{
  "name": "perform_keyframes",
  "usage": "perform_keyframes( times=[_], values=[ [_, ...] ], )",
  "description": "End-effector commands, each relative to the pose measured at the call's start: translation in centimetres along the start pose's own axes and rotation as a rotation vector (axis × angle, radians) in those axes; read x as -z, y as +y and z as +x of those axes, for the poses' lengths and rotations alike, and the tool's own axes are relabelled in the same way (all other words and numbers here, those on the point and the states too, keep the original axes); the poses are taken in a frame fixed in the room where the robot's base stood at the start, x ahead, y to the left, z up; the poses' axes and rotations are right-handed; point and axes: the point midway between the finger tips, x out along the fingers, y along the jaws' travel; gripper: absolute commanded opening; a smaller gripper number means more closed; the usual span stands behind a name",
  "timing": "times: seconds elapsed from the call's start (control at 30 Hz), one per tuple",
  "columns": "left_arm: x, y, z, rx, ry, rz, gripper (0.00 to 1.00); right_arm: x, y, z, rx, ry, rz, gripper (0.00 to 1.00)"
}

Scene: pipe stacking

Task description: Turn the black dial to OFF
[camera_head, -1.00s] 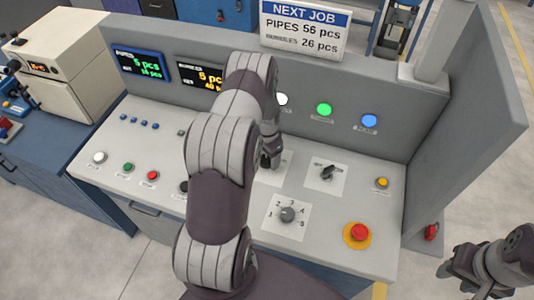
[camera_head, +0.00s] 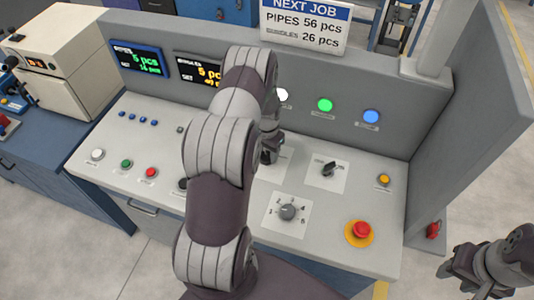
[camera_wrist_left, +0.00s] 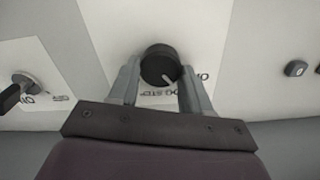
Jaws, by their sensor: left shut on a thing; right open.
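In the head view my left gripper (camera_head: 270,152) is over the panel and hides the dial. My right gripper (camera_head: 448,270) is open and empty, off the panel at the lower right.
The sloped panel (camera_head: 235,262) also carries a black lever switch (camera_head: 328,169), a grey numbered knob (camera_head: 288,212), a red emergency button (camera_head: 362,230) and a yellow button (camera_head: 384,179). Three lit lamps (camera_head: 325,105) are on the upright back wall.

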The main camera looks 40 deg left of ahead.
Motion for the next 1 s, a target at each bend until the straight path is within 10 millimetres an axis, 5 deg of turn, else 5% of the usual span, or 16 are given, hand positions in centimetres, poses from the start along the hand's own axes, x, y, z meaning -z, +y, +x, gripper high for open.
perform_keyframes(
  times=[0.5, 1.0],
  values=[
    [0.0, -0.1, 0.1, 0.000, 0.001, -0.351, 0.18, -0.2, 0.0, 1.9, 0.000, 0.000, 0.000, 0.43],
    [0.0, -0.2, -0.1, 0.000, 0.001, -0.443, 0.18, -0.2, 0.0, 2.1, 0.000, 0.000, 0.000, 0.43]
  ],
)
